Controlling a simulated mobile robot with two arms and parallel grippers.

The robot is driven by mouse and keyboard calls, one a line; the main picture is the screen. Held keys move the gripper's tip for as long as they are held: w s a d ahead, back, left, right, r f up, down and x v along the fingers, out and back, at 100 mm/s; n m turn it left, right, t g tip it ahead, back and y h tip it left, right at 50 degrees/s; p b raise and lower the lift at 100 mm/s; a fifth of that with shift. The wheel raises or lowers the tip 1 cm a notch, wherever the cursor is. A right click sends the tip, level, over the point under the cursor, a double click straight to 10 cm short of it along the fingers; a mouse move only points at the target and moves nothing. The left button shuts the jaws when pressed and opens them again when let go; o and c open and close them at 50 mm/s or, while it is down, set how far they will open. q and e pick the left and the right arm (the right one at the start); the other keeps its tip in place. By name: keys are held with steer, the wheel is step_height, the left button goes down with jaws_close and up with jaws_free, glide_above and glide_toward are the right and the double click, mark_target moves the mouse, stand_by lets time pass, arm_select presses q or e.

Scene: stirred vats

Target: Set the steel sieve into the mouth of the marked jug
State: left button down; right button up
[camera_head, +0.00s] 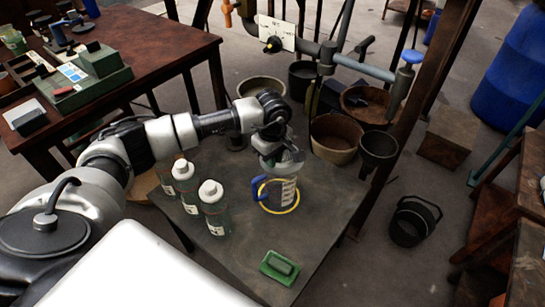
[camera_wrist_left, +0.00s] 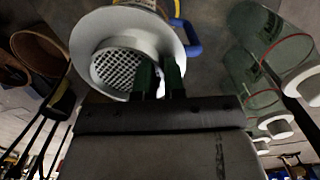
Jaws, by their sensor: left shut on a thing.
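The jug (camera_head: 282,194) is clear, with white markings and a blue handle (camera_head: 257,187). It stands on the dark table inside a yellow ring (camera_head: 293,203). The steel sieve (camera_wrist_left: 126,68) is a round grey bowl with a wide rim and a mesh bottom. My left gripper (camera_wrist_left: 160,80) is shut on its rim, with the two green fingers at the rim's near side. In the head view the gripper (camera_head: 278,146) is over the jug's mouth, and the sieve is partly hidden. I cannot tell whether sieve and jug touch. My right gripper is not in view.
Several white-capped bottles (camera_head: 213,207) stand left of the jug, close under my left arm. A green block (camera_head: 279,267) lies near the table's front. Beyond the table are vats (camera_head: 335,138), a dark funnel (camera_head: 379,148) and pipes with a blue knob (camera_head: 412,57).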

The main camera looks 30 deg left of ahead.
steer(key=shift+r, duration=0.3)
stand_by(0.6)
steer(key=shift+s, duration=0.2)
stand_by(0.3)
arm_select(q)
steer(key=shift+f, duration=0.1)
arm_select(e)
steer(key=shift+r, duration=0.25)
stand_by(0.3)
arm_select(q)
steer(key=shift+f+b, duration=0.15)
steer(key=shift+b, duration=0.2)
steer(key=shift+f+b, duration=0.35)
steer(key=shift+f, duration=0.05)
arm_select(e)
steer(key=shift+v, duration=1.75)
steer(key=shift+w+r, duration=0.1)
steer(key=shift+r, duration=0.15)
arm_select(q)
steer(key=shift+f, duration=0.3)
